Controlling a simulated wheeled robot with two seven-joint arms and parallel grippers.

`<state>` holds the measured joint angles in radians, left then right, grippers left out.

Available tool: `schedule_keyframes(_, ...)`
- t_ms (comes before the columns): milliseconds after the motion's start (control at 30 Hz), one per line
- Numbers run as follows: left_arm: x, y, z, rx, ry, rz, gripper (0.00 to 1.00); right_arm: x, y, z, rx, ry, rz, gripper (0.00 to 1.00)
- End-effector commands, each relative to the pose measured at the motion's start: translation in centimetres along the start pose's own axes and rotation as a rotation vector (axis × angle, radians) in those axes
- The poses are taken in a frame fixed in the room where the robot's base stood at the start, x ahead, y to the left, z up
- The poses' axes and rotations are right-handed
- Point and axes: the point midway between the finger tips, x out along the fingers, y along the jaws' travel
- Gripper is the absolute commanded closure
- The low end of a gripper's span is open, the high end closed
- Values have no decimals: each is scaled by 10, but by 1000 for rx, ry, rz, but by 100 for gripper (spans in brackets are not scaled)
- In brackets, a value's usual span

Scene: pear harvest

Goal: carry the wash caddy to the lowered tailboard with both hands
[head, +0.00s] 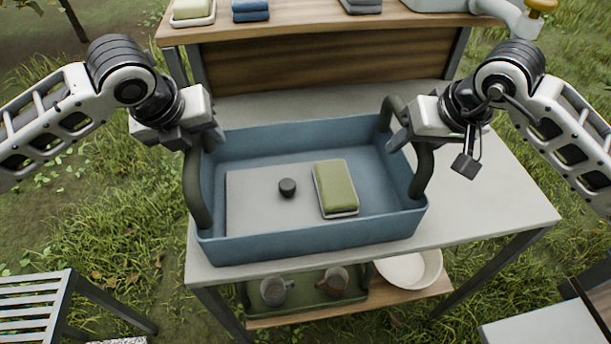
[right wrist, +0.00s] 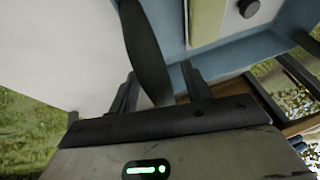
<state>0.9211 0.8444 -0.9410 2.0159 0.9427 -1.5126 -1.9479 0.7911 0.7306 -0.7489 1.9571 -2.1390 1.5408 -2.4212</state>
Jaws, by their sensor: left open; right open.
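The wash caddy (head: 312,242) is a blue open tub on the pale table. It has a dark green arched handle (head: 196,190) at its left end and another (head: 424,170) at its right end. Inside are a green block in a pale dish (head: 336,188) and a small dark round piece (head: 287,187). My left gripper (head: 207,140) is open at the top of the left handle. My right gripper (head: 398,138) is open at the right handle. In the right wrist view the handle (right wrist: 146,48) passes between the open fingers; contact is unclear.
The table (head: 490,190) has bare room right of the caddy. A wooden shelf (head: 320,62) stands behind. Below are mugs on a tray and a white bowl (head: 412,268). A slatted seat (head: 30,310) stands lower left. A pale panel (head: 545,325) at lower right may be the tailboard.

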Motion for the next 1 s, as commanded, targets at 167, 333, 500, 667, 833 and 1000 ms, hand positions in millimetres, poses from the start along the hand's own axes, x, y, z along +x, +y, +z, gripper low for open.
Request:
schedule_keyframes(167,8,0,-1,1,1,-1,51,8,0,0,0,-1,0,51)
schedule_keyframes(333,8,0,0,1,1,-1,51,8,0,0,-1,0,0,51)
schedule_keyframes(500,8,0,0,1,1,-1,74,8,0,0,0,0,0,74)
schedule_keyframes(667,8,0,0,1,1,-1,100,8,0,0,0,0,0,100)
schedule_keyframes(833,7,-1,1,1,-2,-2,100,7,0,-1,0,3,-1,100)
schedule_keyframes(1000,3,-2,2,0,-3,-2,100,3,-1,-2,0,3,-1,100)
